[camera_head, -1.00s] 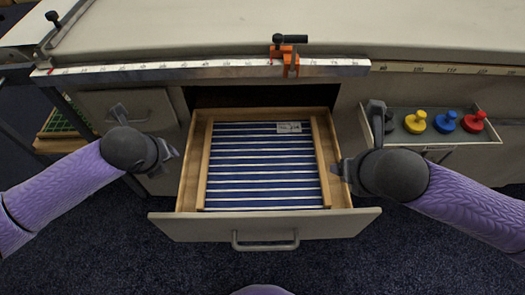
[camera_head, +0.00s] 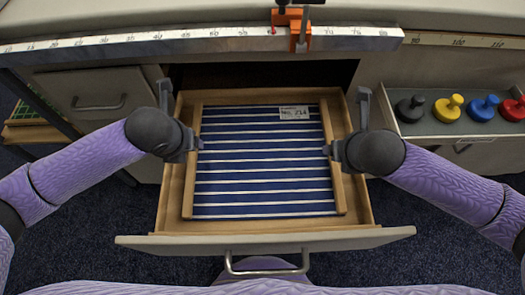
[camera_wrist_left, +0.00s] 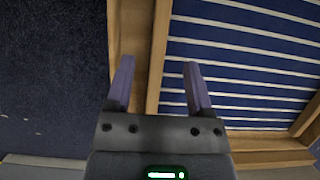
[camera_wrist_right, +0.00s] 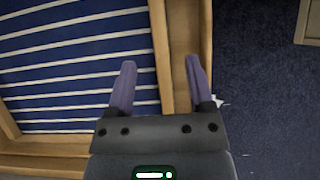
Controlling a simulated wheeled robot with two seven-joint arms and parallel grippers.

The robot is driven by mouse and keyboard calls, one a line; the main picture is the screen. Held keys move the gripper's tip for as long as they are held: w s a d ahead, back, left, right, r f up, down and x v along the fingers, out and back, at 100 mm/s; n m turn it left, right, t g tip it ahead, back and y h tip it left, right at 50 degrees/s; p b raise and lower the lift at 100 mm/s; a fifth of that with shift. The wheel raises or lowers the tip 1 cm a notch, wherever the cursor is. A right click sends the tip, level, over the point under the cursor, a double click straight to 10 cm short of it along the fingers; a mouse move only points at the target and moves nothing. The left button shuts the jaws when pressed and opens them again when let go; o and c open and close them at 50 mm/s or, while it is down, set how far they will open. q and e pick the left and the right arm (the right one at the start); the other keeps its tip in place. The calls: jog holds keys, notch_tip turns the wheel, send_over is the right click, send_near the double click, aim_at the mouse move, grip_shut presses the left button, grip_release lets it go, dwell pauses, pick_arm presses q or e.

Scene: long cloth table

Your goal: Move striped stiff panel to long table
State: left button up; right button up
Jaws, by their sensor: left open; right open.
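The striped stiff panel (camera_head: 262,178), blue with white stripes and a small label at its far edge, lies flat in the open drawer (camera_head: 265,243). Wooden strips run along its left and right sides. My left gripper (camera_head: 199,146) is open above the left strip; in the left wrist view its fingers (camera_wrist_left: 158,85) lie either side of that strip. My right gripper (camera_head: 327,151) is open at the right strip; in the right wrist view its fingers (camera_wrist_right: 160,85) lie either side of it. The long table (camera_head: 180,22) stands behind and above the drawer.
A metal ruler (camera_head: 180,42) with an orange clamp (camera_head: 296,28) runs along the table's front edge. An open tray (camera_head: 455,128) with several coloured knobs is at the right. A closed drawer (camera_head: 95,98) is at the left. The tabletop shown is mostly clear.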

pick_arm(q)
jog(key=shift+x, duration=2.8)
pick_arm(e)
jog(key=shift+x, duration=2.8)
pick_arm(q)
grip_shut()
pick_arm(e)
grip_shut()
